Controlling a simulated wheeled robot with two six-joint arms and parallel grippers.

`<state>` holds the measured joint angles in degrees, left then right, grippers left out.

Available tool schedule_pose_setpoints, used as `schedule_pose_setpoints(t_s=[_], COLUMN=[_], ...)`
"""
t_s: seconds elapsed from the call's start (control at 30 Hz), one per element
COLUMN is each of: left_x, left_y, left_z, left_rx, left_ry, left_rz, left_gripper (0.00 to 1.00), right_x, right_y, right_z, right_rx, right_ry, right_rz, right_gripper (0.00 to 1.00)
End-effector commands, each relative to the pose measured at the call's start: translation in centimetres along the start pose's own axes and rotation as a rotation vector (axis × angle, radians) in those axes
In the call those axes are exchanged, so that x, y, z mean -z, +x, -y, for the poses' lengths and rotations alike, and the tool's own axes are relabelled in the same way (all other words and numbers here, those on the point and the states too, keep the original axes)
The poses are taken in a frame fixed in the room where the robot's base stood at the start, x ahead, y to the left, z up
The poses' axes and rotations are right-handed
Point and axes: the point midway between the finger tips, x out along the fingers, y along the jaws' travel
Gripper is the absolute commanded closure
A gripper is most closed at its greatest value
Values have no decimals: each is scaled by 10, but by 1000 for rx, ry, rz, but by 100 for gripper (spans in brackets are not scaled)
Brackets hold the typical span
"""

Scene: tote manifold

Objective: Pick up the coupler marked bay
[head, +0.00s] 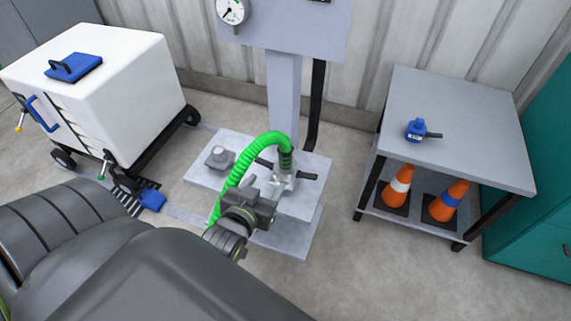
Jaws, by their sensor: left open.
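A green corrugated hose (262,143) arches down to a metal coupler (285,175) with dark side handles, standing upright on the grey manifold base (308,205). A blue coupler (416,130) with a dark handle and a small pale label lies on the grey table at the right. I cannot read any marking, so I cannot tell which is marked bay. My left gripper (266,190) is open, close in front of the hose's coupler at its lower left; contact cannot be told. Part of the hose passes behind the gripper. My right gripper is not in view.
A capped port (219,157) sits on the base's left part, below a gauge post (284,95). A white wheeled cart (110,75) stands left, with a blue piece (152,200) on the floor. Two orange cones (398,185) stand under the table (455,115). Floor between base and table is clear.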

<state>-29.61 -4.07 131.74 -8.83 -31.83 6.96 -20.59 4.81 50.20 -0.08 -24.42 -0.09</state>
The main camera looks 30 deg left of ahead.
Motion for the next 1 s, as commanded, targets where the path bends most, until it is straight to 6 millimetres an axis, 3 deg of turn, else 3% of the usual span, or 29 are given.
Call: schedule_pose_setpoints(t_s=[0.17,0.7,1.0], left_x=[9,11,11], left_y=[4,99,123], left_z=[1,2,2], left_rx=[2,4,4], left_ry=[-4,-2,-4], left_rz=[-25,-25,-23], left_gripper=[43,43,43], right_x=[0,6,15], right_y=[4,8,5], right_z=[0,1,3], right_rx=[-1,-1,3], right_ry=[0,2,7], right_rz=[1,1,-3], right_gripper=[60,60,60])
